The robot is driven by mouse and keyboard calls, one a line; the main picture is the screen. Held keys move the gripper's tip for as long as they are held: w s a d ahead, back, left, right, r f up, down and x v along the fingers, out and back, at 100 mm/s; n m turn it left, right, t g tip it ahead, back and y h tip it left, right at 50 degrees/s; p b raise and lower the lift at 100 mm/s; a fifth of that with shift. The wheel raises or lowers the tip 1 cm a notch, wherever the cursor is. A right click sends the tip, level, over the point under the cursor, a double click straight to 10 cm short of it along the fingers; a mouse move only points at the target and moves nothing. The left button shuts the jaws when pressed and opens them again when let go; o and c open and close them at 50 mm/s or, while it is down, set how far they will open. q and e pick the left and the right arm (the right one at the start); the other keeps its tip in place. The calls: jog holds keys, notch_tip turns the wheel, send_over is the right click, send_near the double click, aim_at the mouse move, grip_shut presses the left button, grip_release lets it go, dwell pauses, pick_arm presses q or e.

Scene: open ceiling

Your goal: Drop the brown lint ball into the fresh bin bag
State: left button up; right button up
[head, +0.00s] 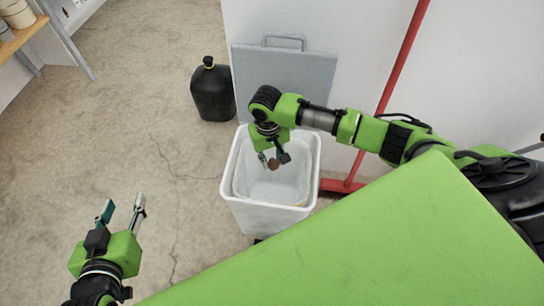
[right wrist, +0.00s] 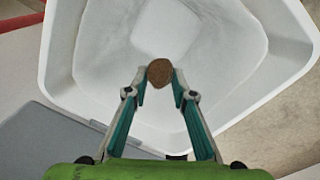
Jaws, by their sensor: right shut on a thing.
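The brown lint ball (right wrist: 160,73) is between the fingertips of my right gripper (right wrist: 160,80), which is shut on it. In the head view the lint ball (head: 272,164) and right gripper (head: 271,159) are over the opening of the white bin (head: 264,216). The fresh bin bag (head: 295,180) lines the bin as a pale, whitish liner; it also shows in the right wrist view (right wrist: 215,50). The bin stands open. My left gripper (head: 122,208) is open and empty at the lower left, over bare floor, well apart from the bin.
The grey lid (head: 285,80) stands raised behind the bin. A tied black bag (head: 213,92) sits on the floor to its left. A red pole (head: 400,65) with a red foot leans at the wall on the right.

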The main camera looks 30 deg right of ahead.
jog(key=o, duration=0.8)
jog(key=shift+c, duration=0.2)
notch_tip(320, 180, up, 12)
jog(key=shift+a, duration=0.35)
jog(key=shift+f, duration=0.1)
